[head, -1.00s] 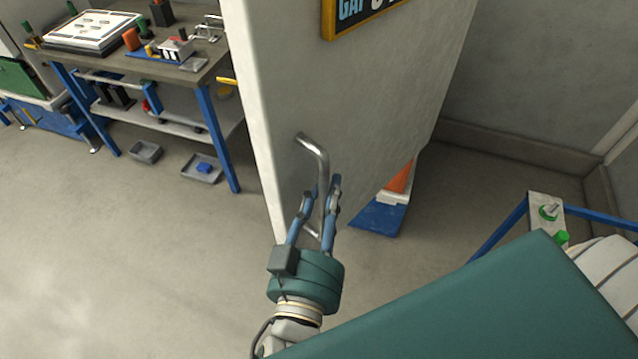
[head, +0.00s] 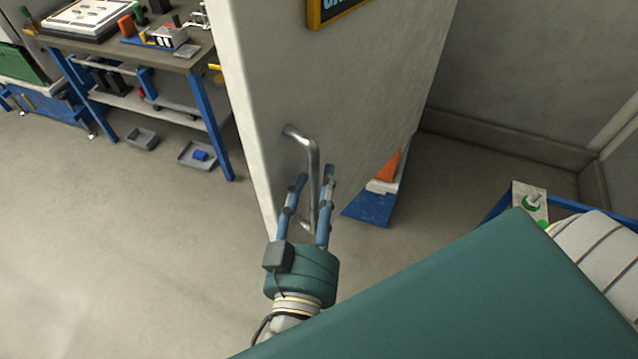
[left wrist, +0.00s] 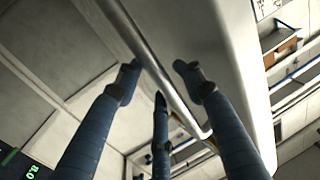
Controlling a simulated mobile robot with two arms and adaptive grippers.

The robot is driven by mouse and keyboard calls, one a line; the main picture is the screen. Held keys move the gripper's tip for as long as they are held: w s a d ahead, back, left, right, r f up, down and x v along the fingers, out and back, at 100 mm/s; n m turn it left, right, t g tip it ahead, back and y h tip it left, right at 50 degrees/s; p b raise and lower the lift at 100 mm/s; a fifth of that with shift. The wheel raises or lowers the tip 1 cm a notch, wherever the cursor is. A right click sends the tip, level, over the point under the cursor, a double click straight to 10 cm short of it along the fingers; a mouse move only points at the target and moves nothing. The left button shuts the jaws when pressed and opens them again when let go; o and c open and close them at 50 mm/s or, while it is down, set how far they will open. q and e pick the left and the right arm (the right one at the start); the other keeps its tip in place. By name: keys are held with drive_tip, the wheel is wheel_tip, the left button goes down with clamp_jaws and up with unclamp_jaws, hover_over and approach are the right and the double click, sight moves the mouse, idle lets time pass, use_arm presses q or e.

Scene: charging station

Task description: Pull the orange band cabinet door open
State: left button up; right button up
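The cabinet door (head: 345,85) is a tall pale panel, standing at an angle, with an orange-framed sign (head: 333,12) cut off at the top. Its bent metal handle (head: 314,150) is near the door's left edge. My left gripper (head: 315,176) is around the handle's lower part, with fingers spread on either side. In the left wrist view the handle (left wrist: 153,62) runs between the fingertips (left wrist: 158,70), with visible gaps, so the gripper looks open. No orange band shows apart from the sign's frame. My right gripper is not in view.
A workbench (head: 190,62) with blue legs stands at the back left, with grey trays (head: 197,155) on the floor. An orange object (head: 386,166) and a blue base (head: 368,208) show beyond the door's lower edge.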

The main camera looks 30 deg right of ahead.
use_arm(q)
drive_tip(key=shift+r, duration=0.15)
drive_tip(key=v, duration=0.7)
drive_tip(key=shift+s+a, duration=0.2)
drive_tip(key=shift+s, duration=0.1)
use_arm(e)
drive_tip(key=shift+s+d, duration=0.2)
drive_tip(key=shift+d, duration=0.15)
